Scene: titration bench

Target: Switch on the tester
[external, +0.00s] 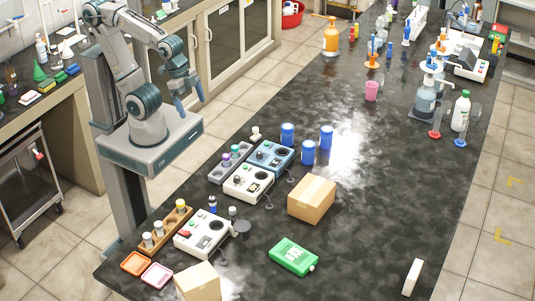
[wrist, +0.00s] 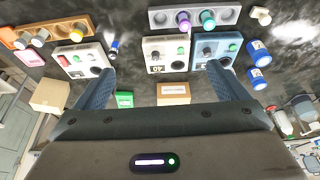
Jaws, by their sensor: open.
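Three box-shaped bench devices stand on the near half of the dark bench, and I cannot tell which is the tester. One is white with a dark round well and a knob (external: 248,183), and it shows in the wrist view (wrist: 156,64) with a "40" on it. A blue device (external: 270,157) stands right behind it and also shows in the wrist view (wrist: 202,47). Another white device (external: 202,233) stands nearer the front; it shows at left in the wrist view (wrist: 72,48). My gripper (external: 191,102) is open and empty, raised at the bench's left side, apart from all devices.
A grey rack with purple and green caps (external: 218,173) and a wooden vial rack (external: 166,231) flank the devices. Blue cans (external: 308,152), a carton (external: 312,199) and a green container (external: 293,256) stand nearby. Mid-bench is largely clear.

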